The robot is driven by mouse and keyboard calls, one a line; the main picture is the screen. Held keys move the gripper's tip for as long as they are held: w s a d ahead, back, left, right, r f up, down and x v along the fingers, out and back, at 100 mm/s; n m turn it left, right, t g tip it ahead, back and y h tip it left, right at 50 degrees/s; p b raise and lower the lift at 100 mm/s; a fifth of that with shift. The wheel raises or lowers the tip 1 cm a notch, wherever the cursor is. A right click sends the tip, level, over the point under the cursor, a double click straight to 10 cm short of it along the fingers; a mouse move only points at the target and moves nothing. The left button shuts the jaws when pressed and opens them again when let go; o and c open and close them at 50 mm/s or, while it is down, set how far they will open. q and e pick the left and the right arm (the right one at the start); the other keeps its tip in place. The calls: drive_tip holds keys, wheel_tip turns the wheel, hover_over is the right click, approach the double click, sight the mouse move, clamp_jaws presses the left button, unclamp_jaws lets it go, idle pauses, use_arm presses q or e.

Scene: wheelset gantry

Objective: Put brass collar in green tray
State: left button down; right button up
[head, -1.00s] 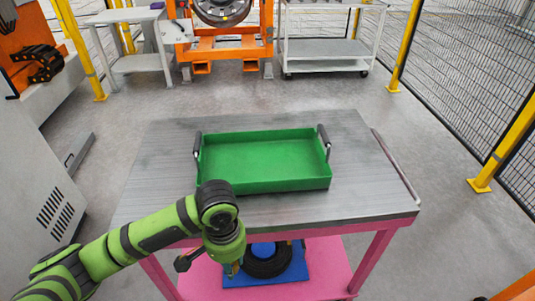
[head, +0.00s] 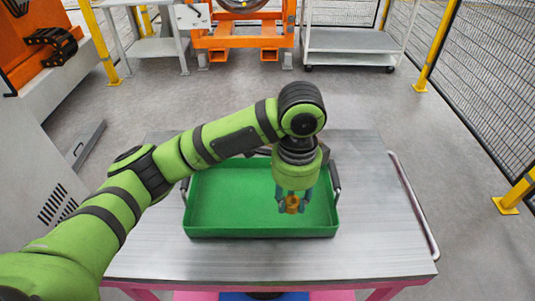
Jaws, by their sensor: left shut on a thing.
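The green tray (head: 230,208) lies on the metal table top with a dark handle at each end. My left gripper (head: 292,207) points down over the right part of the tray. It is shut on the brass collar (head: 292,204), a small orange-gold ring between its fingers. The collar appears within the tray's outline; its exact height above the tray floor is hard to tell. The left arm hides part of the tray's back edge. The visible tray floor is empty. My right gripper is not in view.
The grey table top (head: 380,220) is clear around the tray, with a rail (head: 412,205) along its right side. Behind stand an orange gantry stand (head: 240,42) and a grey cart (head: 355,45). A mesh fence (head: 485,90) runs along the right.

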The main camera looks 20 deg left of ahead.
use_arm(q)
drive_tip(key=p, duration=0.1)
approach(261, 199)
drive_tip(key=s+d, duration=0.3)
drive_tip(key=shift+w+a+f, duration=0.85)
drive_tip(key=shift+w+a, duration=0.05)
drive_tip(key=shift+a, duration=0.05)
drive_tip(key=shift+w+a+f+p, duration=0.3)
drive_tip(key=shift+w+a+f, duration=0.15)
drive_tip(key=shift+w+f, duration=0.05)
drive_tip(key=shift+f, duration=0.3)
wheel_tip(261, 199, down, 2)
drive_tip(key=shift+f+p, duration=0.2)
drive_tip(key=shift+p, duration=0.25)
drive_tip(key=shift+f, duration=0.5)
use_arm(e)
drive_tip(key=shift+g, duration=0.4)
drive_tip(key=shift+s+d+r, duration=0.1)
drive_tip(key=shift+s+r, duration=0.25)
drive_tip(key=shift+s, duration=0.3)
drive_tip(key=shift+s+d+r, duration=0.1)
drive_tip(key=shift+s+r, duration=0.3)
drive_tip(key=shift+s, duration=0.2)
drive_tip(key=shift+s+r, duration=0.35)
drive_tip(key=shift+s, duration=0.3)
